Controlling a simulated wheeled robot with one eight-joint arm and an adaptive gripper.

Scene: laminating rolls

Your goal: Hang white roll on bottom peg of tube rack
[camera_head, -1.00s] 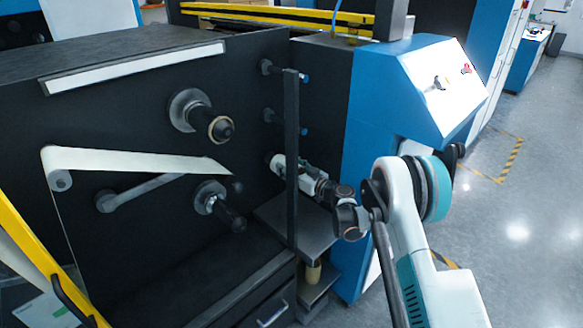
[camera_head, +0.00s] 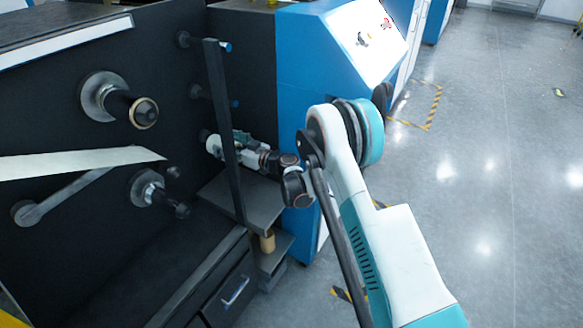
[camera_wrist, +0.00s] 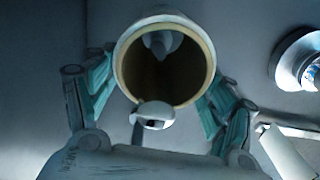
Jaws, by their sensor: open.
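The tube rack's black upright (camera_head: 222,130) shows in the head view. Its top peg (camera_head: 200,43) and middle peg (camera_head: 212,97) look bare. My gripper (camera_wrist: 160,85) is at bottom-peg height, partly behind the upright in the head view. In the wrist view its teal-jointed fingers are open on either side of the white roll (camera_wrist: 121,60), seen end-on with a cream rim and hollow core. A grey part shows inside the roll's upper bore, perhaps the bottom peg. Whether the fingers touch the roll is unclear. A small pale rounded part overlaps the lower rim.
A grey shelf (camera_head: 247,203) lies under my gripper, with a tan cylinder (camera_head: 267,240) below it. Large spindles (camera_head: 120,100) stick out from the black machine at left. A blue cabinet (camera_head: 299,90) stands close behind the arm. The floor at right is clear.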

